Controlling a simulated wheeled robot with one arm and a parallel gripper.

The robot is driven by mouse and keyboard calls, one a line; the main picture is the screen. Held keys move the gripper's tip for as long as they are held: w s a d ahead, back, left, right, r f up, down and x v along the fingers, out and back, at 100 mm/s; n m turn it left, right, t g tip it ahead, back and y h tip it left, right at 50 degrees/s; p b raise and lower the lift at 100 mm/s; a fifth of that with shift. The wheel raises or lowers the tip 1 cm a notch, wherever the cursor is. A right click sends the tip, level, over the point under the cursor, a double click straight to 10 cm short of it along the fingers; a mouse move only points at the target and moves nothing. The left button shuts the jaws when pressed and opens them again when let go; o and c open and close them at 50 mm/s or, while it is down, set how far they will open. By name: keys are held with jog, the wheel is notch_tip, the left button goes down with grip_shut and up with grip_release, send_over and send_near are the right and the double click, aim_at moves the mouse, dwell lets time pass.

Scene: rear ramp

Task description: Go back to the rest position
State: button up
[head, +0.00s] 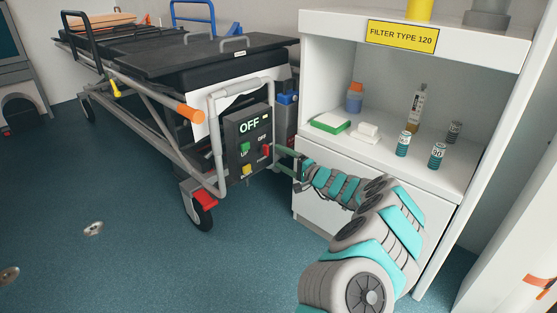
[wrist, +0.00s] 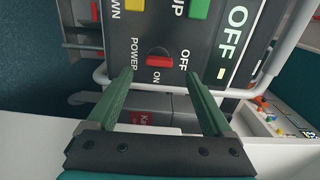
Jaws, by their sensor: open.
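My gripper (head: 282,158) is open and empty, at the end of my arm, which reaches out toward the stretcher's control box (head: 247,141). In the wrist view its two green fingers (wrist: 160,76) are apart. I cannot tell whether the fingers touch the box. The box's display (wrist: 234,45) reads OFF. In the head view a green button (head: 245,148) and a yellow button (head: 247,170) show on the box.
The wheeled stretcher (head: 190,55) with grey rails stands at the left. A white cabinet (head: 375,205) is close beside my arm; its shelf holds small cans (head: 403,144), bottles (head: 354,97) and boxes (head: 331,123). The blue floor (head: 130,195) at the left front is mostly clear.

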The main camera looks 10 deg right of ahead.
jog(key=s+a+r+n+g+y, duration=0.35)
jog(key=s+a+r, duration=0.3)
jog(key=a, duration=0.25)
jog(key=s+a+r+n+g+y, duration=0.25)
jog(key=s+a+r+g, duration=0.2)
jog(key=a+r, duration=0.4)
jog(key=s+a+r+n+g+h, duration=0.1)
jog(key=s+a+r+n+g, duration=0.3)
jog(key=s, duration=0.7)
jog(key=s+a+f+n+g+h, duration=0.1)
jog(key=s+a+n+g+h, duration=0.15)
jog(key=s+a, duration=0.6)
jog(key=s+d+f+n+g+h, duration=0.1)
jog(key=s+d+f+h, duration=0.15)
jog(key=s, duration=0.45)
jog(key=s+d+f+g+h, duration=0.1)
jog(key=s+f+h, duration=0.15)
jog(key=s, duration=0.45)
jog(key=s+d+f+m+h, duration=0.1)
jog(key=s+d+f+h, duration=0.3)
jog(key=s+d, duration=0.5)
jog(key=s+d+f+m+h, duration=0.2)
jog(key=s+d+f+h, duration=0.3)
jog(key=d, duration=0.6)
notch_tip(320, 180, up, 15)
jog(key=s+p, duration=0.1)
jog(key=p, duration=1.3)
jog(key=shift+s+d+y, duration=0.15)
jog(key=shift+s+y, duration=0.1)
jog(key=shift+y, duration=0.2)
